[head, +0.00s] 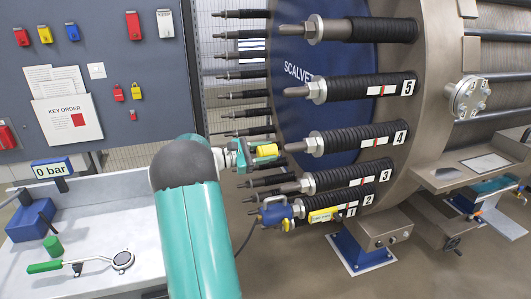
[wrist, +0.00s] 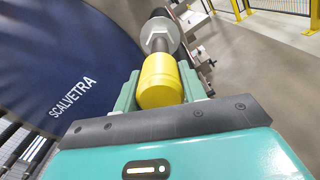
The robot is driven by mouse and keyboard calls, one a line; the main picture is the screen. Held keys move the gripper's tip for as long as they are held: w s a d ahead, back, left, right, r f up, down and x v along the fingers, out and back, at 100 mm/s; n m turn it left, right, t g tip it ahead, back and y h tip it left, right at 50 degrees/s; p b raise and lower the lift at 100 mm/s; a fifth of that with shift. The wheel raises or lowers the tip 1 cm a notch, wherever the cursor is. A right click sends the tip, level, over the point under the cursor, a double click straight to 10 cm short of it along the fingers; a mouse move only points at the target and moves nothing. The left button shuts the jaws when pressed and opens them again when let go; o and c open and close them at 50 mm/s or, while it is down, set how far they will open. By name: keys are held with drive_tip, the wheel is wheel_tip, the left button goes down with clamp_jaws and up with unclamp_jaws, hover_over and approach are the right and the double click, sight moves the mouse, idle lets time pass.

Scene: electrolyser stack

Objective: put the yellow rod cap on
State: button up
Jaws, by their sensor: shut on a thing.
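The yellow rod cap (head: 266,151) is held between the jaws of my gripper (head: 254,152). In the head view it lies level, just left of the bare tip of the rod numbered 4 (head: 297,147), with what looks like a small gap. In the wrist view the yellow cap (wrist: 157,82) sits between the two green fingers, and a large nut and washer (wrist: 160,38) show beyond it, roughly in line. The cap hides the rod tip there, so I cannot tell how well they line up.
Rods numbered 5 (head: 380,89) and 3 (head: 350,176) run close above and below. A blue tool (head: 276,212) sits on a lower rod with a cable hanging. A bench (head: 100,225) with a green-handled wrench (head: 80,264) stands at left.

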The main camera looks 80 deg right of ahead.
sight(287, 148)
drive_tip(key=shift+x, duration=3.7)
drive_tip(key=o, duration=1.1)
drive_tip(key=shift+o, duration=0.3)
drive_tip(key=v, duration=1.3)
drive_tip(key=shift+w+a, duration=0.15)
drive_tip(key=shift+w, duration=0.15)
